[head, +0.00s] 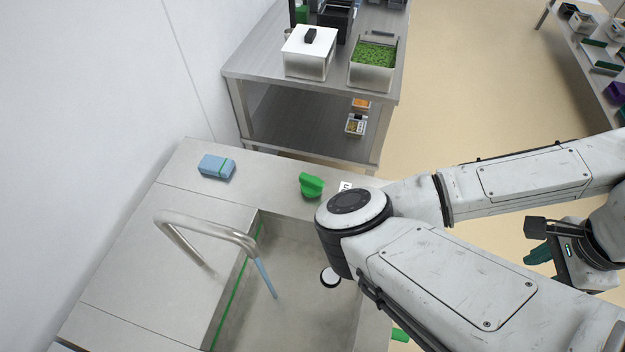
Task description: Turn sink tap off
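The sink tap is a curved metal spout (207,226) over the sink basin (238,300) at lower left centre. A thin blue streak (265,278) that looks like running water comes down from its end. My gripper (538,254) has teal fingers and is at the right, over the floor and well apart from the spout and the knob. Its fingers are small and seen at an angle, so their opening is unclear. My arm hides the right side of the sink.
A blue sponge-like block (216,167) lies on the counter at left. A steel table (260,60) behind holds a white lidded container (310,52) and a bin of green pieces (373,65). Shelving with items is at far right. Floor between is clear.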

